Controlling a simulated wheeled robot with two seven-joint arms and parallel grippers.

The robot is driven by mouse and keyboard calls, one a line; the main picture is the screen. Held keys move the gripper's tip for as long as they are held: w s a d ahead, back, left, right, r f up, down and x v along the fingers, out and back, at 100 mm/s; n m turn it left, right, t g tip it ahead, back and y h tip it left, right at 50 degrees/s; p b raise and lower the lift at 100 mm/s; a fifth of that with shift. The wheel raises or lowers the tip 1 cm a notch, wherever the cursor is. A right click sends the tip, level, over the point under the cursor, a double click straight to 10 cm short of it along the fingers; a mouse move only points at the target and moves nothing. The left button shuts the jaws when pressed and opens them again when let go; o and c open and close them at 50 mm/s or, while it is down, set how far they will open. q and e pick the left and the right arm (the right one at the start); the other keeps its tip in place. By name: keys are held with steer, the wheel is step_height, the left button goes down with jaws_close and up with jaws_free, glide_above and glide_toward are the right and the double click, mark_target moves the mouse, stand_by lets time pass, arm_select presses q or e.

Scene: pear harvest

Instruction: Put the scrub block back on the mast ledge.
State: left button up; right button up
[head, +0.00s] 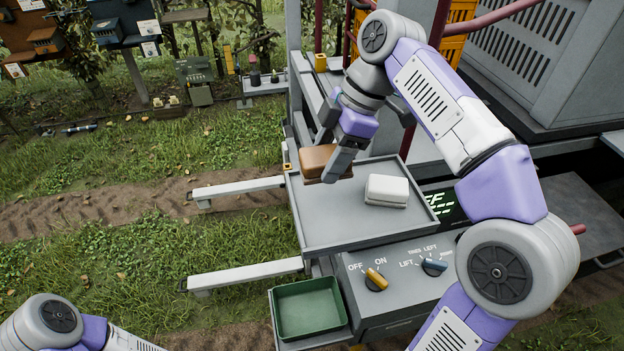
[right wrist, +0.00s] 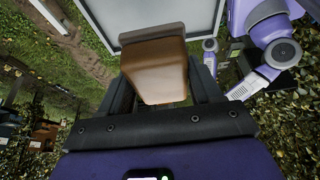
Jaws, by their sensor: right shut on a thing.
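My right gripper (head: 343,153) is shut on a brown block (head: 317,160), which I take to be the scrub block. It is held over the far left corner of the grey tray (head: 330,232); the gap below it is hard to judge. In the right wrist view the brown block (right wrist: 157,72) sits between the two fingers, with a darker band along its far end. A white block (head: 387,190) lies on the tray at the right. My left gripper is out of view; only part of my left arm shows at the lower left. I cannot tell which surface is the mast ledge.
A green bin (head: 308,308) and a panel with a yellow knob (head: 376,279) and a blue knob (head: 434,266) are in front of the tray. A small shelf (head: 264,88) with pots stands behind. Red rails and a grey slatted housing (head: 530,50) are at the back right.

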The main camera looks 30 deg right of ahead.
glide_above(321, 209)
steer(key=d, duration=0.2)
steer(key=f, duration=0.3)
steer(key=f+b, duration=0.1)
steer(key=f, duration=0.1)
steer(key=shift+s+a, duration=0.25)
steer(key=shift+s, duration=0.1)
steer(key=shift+w+f, duration=0.1)
steer(key=shift+f, duration=0.25)
step_height(321, 209, down, 4)
steer(key=shift+r, duration=0.1)
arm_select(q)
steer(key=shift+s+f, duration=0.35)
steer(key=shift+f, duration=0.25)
arm_select(e)
steer(key=shift+w, duration=0.1)
steer(key=o, duration=1)
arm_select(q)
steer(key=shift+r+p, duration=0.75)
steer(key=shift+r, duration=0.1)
arm_select(e)
steer(key=v, duration=1.2)
